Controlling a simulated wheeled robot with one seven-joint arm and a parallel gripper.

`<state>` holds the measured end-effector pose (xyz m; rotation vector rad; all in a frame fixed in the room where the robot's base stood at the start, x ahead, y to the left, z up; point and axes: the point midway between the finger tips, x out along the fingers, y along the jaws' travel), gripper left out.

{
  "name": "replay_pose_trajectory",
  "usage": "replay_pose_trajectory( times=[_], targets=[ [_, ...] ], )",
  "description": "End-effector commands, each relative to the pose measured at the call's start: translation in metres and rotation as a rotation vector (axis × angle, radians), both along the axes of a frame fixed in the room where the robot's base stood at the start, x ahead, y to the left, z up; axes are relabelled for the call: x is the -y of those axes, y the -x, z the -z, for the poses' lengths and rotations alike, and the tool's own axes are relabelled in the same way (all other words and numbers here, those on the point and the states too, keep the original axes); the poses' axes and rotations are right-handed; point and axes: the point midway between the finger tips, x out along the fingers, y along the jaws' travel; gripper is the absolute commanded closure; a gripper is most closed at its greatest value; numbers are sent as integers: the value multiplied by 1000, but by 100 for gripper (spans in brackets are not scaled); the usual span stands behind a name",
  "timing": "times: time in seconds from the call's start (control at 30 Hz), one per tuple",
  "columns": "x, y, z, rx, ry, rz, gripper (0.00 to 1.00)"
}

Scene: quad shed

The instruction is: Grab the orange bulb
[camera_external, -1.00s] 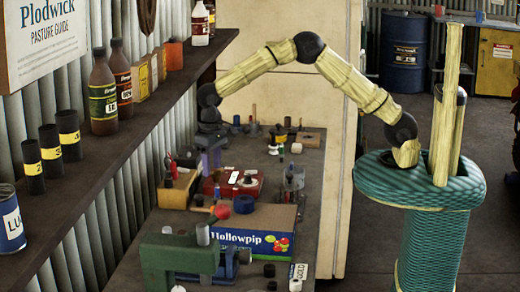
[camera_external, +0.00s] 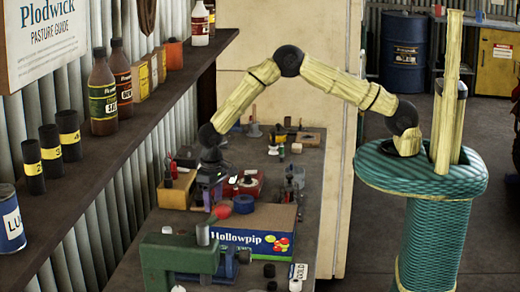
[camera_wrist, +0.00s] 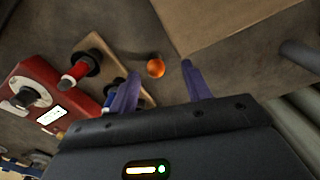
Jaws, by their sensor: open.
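The orange bulb (camera_wrist: 155,68) is a small round orange ball on the dark bench top in the wrist view. It appears between the two purple fingers of my gripper (camera_wrist: 161,69), beyond their tips, and I see no contact. The fingers are spread apart with nothing held. In the external view my gripper (camera_external: 211,188) points down over the bench, behind the blue Hollowpip box (camera_external: 252,232). I cannot make out the bulb in the external view.
In the wrist view a red case (camera_wrist: 38,88) and a red-and-black item (camera_wrist: 80,70) lie left of the bulb. A brown box-like surface (camera_wrist: 215,22) lies just beyond it. A green vise (camera_external: 180,258) stands at the near bench. A shelf (camera_external: 140,120) runs along the left wall.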

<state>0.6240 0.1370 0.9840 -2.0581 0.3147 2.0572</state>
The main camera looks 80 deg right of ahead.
Motion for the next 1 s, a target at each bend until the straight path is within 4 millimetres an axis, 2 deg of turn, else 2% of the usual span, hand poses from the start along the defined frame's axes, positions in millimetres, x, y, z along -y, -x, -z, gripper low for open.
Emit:
replay_pose_trajectory(
  times=[0.27,0.63,1.0],
  targets=[
    [2,0,7,-3,0,1,51],
    [7,0,48,-2,0,-1,51],
    [7,0,52,0,0,0,51]
  ],
)
